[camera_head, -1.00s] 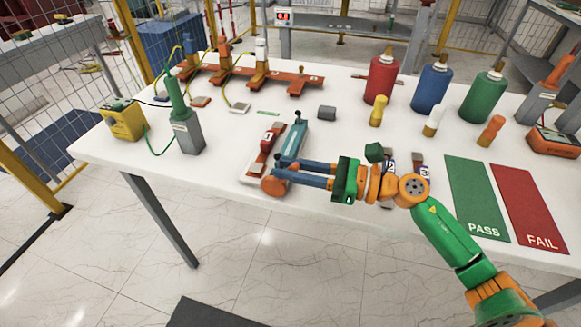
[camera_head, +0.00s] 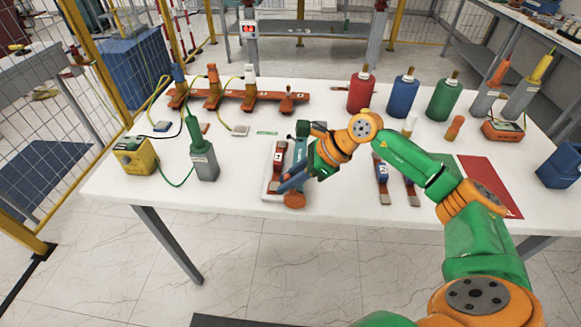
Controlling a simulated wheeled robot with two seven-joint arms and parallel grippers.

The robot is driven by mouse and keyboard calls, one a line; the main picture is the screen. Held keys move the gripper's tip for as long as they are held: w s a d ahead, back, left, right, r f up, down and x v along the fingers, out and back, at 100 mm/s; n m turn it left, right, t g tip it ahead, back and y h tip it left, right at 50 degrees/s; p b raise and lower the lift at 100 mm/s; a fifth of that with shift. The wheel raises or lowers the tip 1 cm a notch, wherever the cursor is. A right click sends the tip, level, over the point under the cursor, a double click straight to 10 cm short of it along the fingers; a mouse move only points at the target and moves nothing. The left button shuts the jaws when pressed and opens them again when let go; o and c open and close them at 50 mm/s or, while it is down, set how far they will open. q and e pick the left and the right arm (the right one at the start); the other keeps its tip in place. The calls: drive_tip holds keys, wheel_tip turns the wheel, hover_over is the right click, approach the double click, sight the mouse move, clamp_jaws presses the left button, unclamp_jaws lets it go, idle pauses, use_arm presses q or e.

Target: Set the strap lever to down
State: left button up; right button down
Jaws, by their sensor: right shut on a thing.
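A fixture with a pale base (camera_head: 268,188) sits near the table's front edge. It carries a red block marked 1 (camera_head: 279,155), a teal bar (camera_head: 300,152) and an orange round end (camera_head: 295,201) at the front. I take the teal bar and orange end to be the strap lever; it lies low along the base, partly hidden by my gripper. My right gripper (camera_head: 285,187) reaches down from the upper right, its blue-grey fingers shut at the front of the fixture beside the orange end. The exact grip is hard to see. My left gripper is out of view.
A blue strap marked 2 (camera_head: 382,168) and another strap (camera_head: 412,188) lie to the right, near my arm. A red mat (camera_head: 485,175) is farther right. Red (camera_head: 361,92), blue (camera_head: 403,97) and green (camera_head: 444,99) bottles stand behind. A grey-green probe (camera_head: 203,158) stands left.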

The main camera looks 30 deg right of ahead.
drive_tip(key=shift+w+a+r+g+h+p, duration=0.25)
drive_tip(key=shift+a+r+g+h+p, duration=0.05)
drive_tip(key=shift+a+r+h+p, duration=0.1)
drive_tip(key=shift+w+a+f+g+h+p, duration=0.3)
drive_tip(key=shift+f+g+h+p, duration=0.15)
drive_tip(key=shift+h, duration=0.25)
drive_tip(key=shift+w+a+f+g+h, duration=0.15)
drive_tip(key=shift+a+f+g+h, duration=0.2)
drive_tip(key=shift+h, duration=0.25)
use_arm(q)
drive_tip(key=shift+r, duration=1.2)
use_arm(e)
drive_tip(key=shift+w+a+f+g+h, duration=0.15)
drive_tip(key=shift+a+f+g+h, duration=0.15)
drive_tip(key=shift+f+g+h, duration=0.55)
drive_tip(key=shift+r, duration=0.15)
drive_tip(key=c, duration=0.7)
unclamp_jaws()
drive_tip(key=shift+w, duration=0.1)
drive_tip(key=shift+r, duration=0.1)
